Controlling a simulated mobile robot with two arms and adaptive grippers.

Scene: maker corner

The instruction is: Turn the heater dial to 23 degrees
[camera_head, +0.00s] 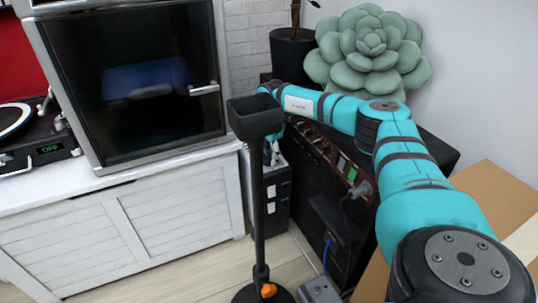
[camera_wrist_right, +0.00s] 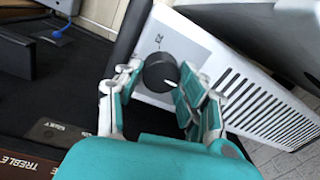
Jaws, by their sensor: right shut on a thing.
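The heater (camera_wrist_right: 200,52) is a pale box with a light control panel and dark slots, seen at an angle in the right wrist view. Its round black dial (camera_wrist_right: 157,69) has a small white mark towards the lower right. A small printed mark beside the dial is too small to read surely. My right gripper (camera_wrist_right: 161,76) has its fingers on either side of the dial and is shut on it. In the head view my right gripper (camera_head: 272,152) is small and partly hidden behind a black stand; the dial does not show there. My left gripper is not in view.
The black stand (camera_head: 259,200) with a tray top rises close in front of my right gripper. A black amplifier (camera_head: 320,150) with a plugged cable lies under my right arm. A white cabinet (camera_head: 170,215) is at left. Bare floor shows between.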

